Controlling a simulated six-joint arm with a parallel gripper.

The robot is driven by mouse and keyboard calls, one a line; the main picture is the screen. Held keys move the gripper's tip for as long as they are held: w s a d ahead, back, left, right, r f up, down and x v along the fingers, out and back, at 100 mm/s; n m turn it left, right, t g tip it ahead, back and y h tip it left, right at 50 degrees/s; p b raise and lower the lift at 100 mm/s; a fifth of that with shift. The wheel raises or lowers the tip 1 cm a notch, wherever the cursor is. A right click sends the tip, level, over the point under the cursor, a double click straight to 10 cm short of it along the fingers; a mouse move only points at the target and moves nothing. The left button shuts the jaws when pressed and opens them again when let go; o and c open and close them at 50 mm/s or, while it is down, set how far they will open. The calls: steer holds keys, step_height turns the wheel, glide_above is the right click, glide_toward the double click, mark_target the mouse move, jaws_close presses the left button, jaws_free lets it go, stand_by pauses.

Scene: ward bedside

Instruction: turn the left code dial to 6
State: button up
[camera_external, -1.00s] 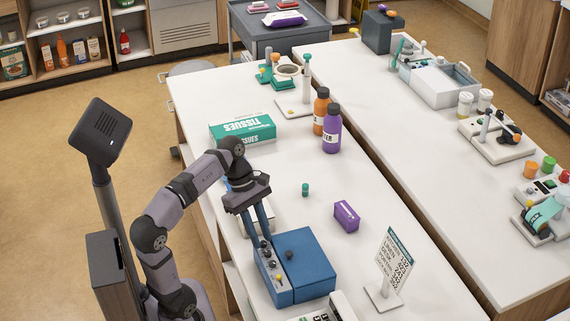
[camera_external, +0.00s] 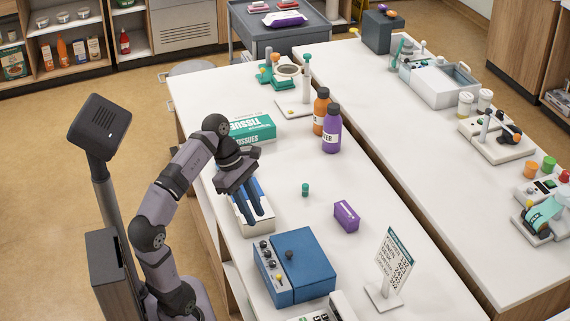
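The blue box (camera_external: 308,262) stands on the near part of the white table. Its front panel has a row of small dark dials, with the far-end dial (camera_external: 263,245) at the upper left, and a yellow knob (camera_external: 279,278) at the near end. The dial readings are too small to make out, and I cannot tell for sure which dial is the left code dial. My gripper (camera_external: 258,216) points down, with a narrow gap between its dark blue fingers and nothing visible between them. It is apart from the dials, over a white box with a blue part (camera_external: 255,229).
A tissue box (camera_external: 249,128) and orange (camera_external: 320,112) and purple (camera_external: 332,130) bottles stand farther back. A small green item (camera_external: 305,190), a purple box (camera_external: 346,216) and a sign (camera_external: 393,262) stand right of my gripper. The table between them is clear.

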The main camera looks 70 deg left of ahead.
steer(key=w+d+r+m+g+y+p, duration=0.15)
steer(key=w+m+p, duration=0.25)
steer(key=m+p, duration=1.2)
steer(key=s+d+r+m+g+y+p, duration=0.1)
steer(key=s+d+r+m+p, duration=0.2)
steer(key=p, duration=2)
steer(key=shift+s+d+r+m+y+p, duration=0.3)
steer(key=shift+s+d+m, duration=0.7)
steer(key=shift+s+m, duration=1.7)
steer(key=shift+w+f+m+g, duration=0.1)
steer(key=shift+w+m+g, duration=0.15)
steer(key=shift+w+m, duration=0.45)
steer(key=shift+f, duration=0.1)
jaws_close()
steer(key=w+a+f+n+b, duration=0.1)
steer(key=w+f+n+b, duration=0.2)
steer(key=f+n+b, duration=0.1)
steer(key=shift+w+a+f+n, duration=0.2)
steer(key=shift+f+n, duration=0.4)
steer(key=shift+n, duration=0.4)
